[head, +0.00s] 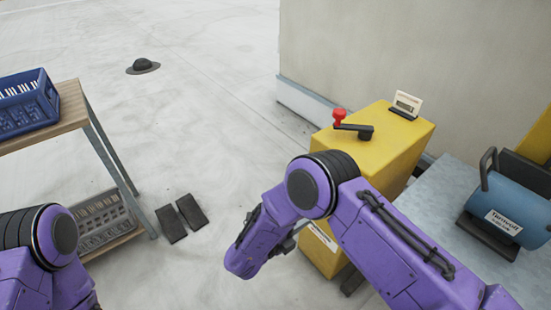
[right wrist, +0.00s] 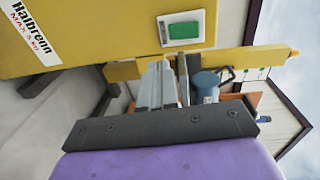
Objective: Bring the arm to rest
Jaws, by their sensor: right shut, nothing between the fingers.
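My right arm (head: 385,240) reaches in from the lower right, bent at the elbow, in front of a yellow cabinet. In the head view the gripper is mostly hidden behind my forearm. My left arm (head: 40,250) shows at the lower left; its gripper is out of frame.
The yellow cabinet (head: 395,150) carries a lever with a red knob (head: 339,115) and a small sign (head: 407,104). A blue canister (head: 512,208) is on the grey surface at right. Two dark slabs (head: 181,218) and a dark domed object (head: 143,66) are on open floor.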

